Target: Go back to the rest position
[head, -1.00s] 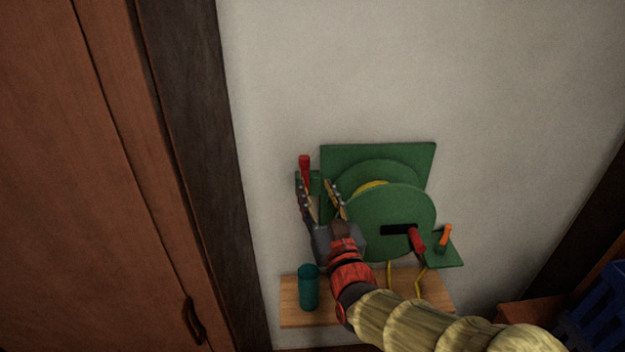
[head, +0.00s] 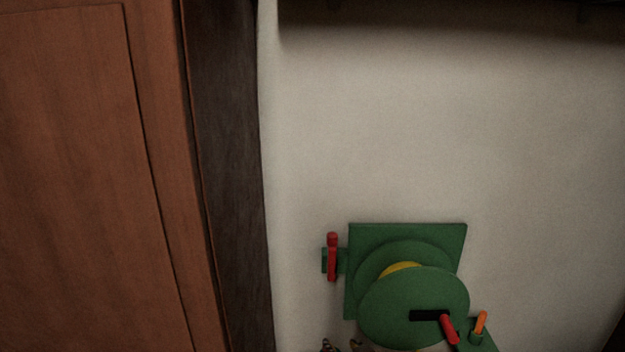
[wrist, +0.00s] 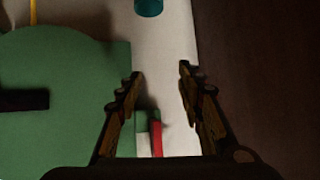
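My gripper (wrist: 160,72) is open in the wrist view, its two fingers apart with nothing between their tips. In the head view only its fingertips (head: 342,346) show at the bottom edge, below the left side of the green reel. The green reel (head: 385,315) is fixed to the wall by a green plate (head: 450,240), with a red crank handle (head: 450,329) on its front. A red lever (head: 332,257) stands upright on a green bracket left of the plate. In the wrist view the red lever (wrist: 156,139) shows low, beyond the fingers. The rest of my arm is hidden.
An orange peg (head: 481,323) stands in a green holder at the reel's right. A teal cylinder (wrist: 149,7) is at the wrist view's top edge. A wooden door (head: 80,180) and dark frame (head: 228,180) are at left. The wall above the reel is clear.

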